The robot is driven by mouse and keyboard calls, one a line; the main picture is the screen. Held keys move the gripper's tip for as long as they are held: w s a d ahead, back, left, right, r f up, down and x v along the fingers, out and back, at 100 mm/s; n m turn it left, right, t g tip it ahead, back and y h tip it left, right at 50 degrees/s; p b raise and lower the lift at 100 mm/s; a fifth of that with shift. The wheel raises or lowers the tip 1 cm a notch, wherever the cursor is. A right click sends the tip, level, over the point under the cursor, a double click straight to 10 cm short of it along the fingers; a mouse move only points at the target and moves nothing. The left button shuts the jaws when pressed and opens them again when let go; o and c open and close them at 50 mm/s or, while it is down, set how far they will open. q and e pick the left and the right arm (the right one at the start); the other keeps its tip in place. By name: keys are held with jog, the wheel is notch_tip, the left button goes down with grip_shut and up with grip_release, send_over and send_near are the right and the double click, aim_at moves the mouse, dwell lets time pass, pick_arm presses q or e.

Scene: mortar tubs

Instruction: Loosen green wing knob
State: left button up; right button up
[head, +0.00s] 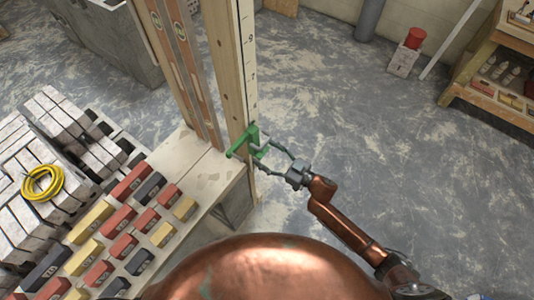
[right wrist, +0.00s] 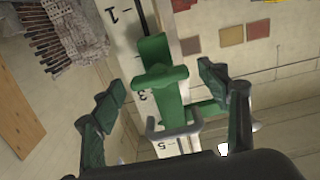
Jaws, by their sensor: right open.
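A green clamp (head: 243,141) sits on the upright wooden post with a number scale. In the right wrist view the green wing knob (right wrist: 160,78) faces my camera near the middle of the picture, with green clamp parts behind it. My right gripper (head: 263,157) reaches the clamp from the right. In the right wrist view the right gripper (right wrist: 163,84) is open, one finger on each side of the wing knob with visible gaps. I cannot tell how far the fingertips reach in depth. A grey U-shaped bar (right wrist: 172,130) lies just below the knob. My left gripper is out of view.
The scaled post (head: 229,60) stands at the end of a bench (head: 212,180), beside a spirit level (head: 186,70). Colored blocks (head: 122,218), grey bricks and a yellow coil (head: 43,183) lie to the left. The floor to the right is largely free, with a shelf (head: 485,85) farther back.

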jog(key=shift+c, duration=0.4)
jog(key=c, duration=1.1)
jog(key=shift+s+n, duration=0.1)
jog(key=shift+n, duration=0.2)
jog(key=n+b, duration=0.1)
jog(key=n, duration=0.7)
jog(key=n+b, duration=0.1)
jog(key=n, duration=0.8)
jog(key=shift+s+a+f, duration=0.1)
jog(key=shift+s+f, duration=0.05)
jog(key=shift+f, duration=0.05)
jog(key=shift+n, duration=0.3)
